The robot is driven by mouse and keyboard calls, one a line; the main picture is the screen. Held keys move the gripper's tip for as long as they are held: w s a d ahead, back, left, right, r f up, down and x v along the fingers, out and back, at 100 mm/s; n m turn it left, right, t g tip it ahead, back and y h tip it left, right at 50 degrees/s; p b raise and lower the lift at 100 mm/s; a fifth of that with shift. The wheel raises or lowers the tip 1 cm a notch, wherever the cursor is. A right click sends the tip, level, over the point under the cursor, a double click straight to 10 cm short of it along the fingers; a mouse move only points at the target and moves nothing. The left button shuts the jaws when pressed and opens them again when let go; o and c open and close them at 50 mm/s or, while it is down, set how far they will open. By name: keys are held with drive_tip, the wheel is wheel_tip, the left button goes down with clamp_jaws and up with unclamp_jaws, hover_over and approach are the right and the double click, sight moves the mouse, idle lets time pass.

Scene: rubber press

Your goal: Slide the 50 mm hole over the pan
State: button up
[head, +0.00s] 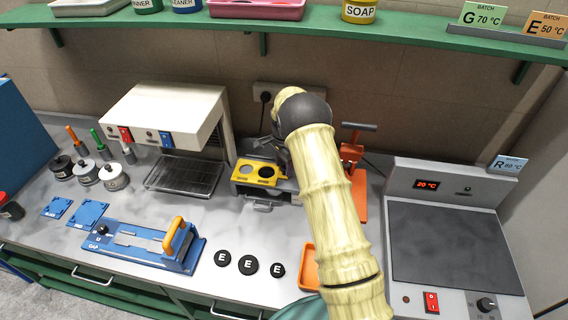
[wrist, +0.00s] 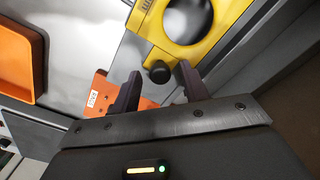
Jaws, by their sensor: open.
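The yellow slide plate (head: 258,172) lies on a grey stand at the back middle of the bench and has two round holes side by side. In the wrist view one large hole of the yellow plate (wrist: 226,14) shows at the top, with a grey surface through it. A black round knob (wrist: 158,73) sits at the plate's near edge. My gripper (wrist: 159,69) is open, its two dark fingertips on either side of the knob; I cannot tell if they touch it. The pan cannot be made out clearly.
An orange hand press (head: 358,185) stands just right of my arm. An orange tray (head: 309,268) and several black E discs (head: 248,265) lie in front. A blue gap tool (head: 140,240) is at left, a hot plate (head: 450,240) at right. A shelf (head: 330,30) runs above.

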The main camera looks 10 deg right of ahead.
drive_tip(key=shift+c, duration=0.5)
clamp_jaws()
